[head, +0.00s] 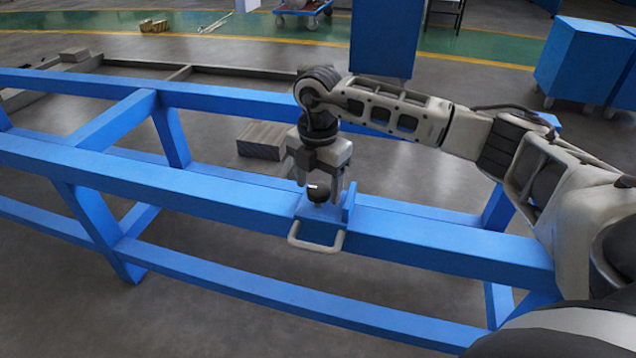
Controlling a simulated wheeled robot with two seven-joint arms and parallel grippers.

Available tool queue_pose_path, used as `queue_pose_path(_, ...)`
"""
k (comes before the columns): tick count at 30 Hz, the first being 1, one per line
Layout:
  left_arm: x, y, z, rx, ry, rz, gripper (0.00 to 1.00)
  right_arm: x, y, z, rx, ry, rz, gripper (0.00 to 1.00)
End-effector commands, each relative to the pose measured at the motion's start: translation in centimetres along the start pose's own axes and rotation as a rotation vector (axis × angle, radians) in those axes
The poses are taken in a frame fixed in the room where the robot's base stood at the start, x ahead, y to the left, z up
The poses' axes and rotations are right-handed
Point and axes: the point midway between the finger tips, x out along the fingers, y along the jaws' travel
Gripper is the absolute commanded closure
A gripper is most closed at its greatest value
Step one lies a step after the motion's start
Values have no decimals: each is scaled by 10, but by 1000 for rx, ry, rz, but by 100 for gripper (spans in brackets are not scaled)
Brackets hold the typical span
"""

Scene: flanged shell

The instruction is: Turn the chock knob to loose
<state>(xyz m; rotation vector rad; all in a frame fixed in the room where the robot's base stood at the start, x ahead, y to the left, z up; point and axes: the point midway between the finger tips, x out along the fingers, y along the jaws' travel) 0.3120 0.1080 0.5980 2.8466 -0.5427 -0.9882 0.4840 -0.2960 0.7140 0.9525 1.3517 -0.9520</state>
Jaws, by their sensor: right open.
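The chock (325,232) is a blue block with a light handle loop (316,243) at its front, sitting on the near blue beam. Its knob (317,192) is a small dark round part on top with a white mark. My right gripper (320,190) points down over the chock, its fingers open on either side of the knob. I cannot tell whether the fingers touch the knob. My left gripper is not in view.
The blue frame's near beam (420,242) runs across the view, with a lower rail (290,295) below it. A grey block (261,141) lies on the floor behind. Blue cabinets (583,62) stand at the back right.

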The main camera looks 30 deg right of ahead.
Motion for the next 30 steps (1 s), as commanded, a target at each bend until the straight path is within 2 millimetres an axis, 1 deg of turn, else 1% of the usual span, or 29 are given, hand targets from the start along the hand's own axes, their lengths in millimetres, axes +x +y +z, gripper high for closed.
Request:
queue_pose_path(6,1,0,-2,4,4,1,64,0,0,0,-1,0,-1,36)
queue_pose_path(7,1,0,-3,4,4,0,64,0,0,0,-1,0,-1,41)
queue_pose_path(8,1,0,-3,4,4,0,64,0,0,0,-1,0,-1,50)
queue_pose_path(9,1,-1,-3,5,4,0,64,0,0,0,-1,0,-1,61)
queue_pose_path(11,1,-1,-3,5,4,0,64,0,0,0,-1,0,-1,77)
queue_pose_path(12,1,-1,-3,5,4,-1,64,0,0,0,-1,0,-1,80)
queue_pose_path(18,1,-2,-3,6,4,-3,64,0,0,0,-7,1,-2,80)
queue_pose_path(23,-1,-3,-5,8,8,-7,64,-1,0,0,-46,1,-2,80)
queue_pose_path(30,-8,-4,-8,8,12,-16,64,-1,-1,0,-194,1,-3,80)
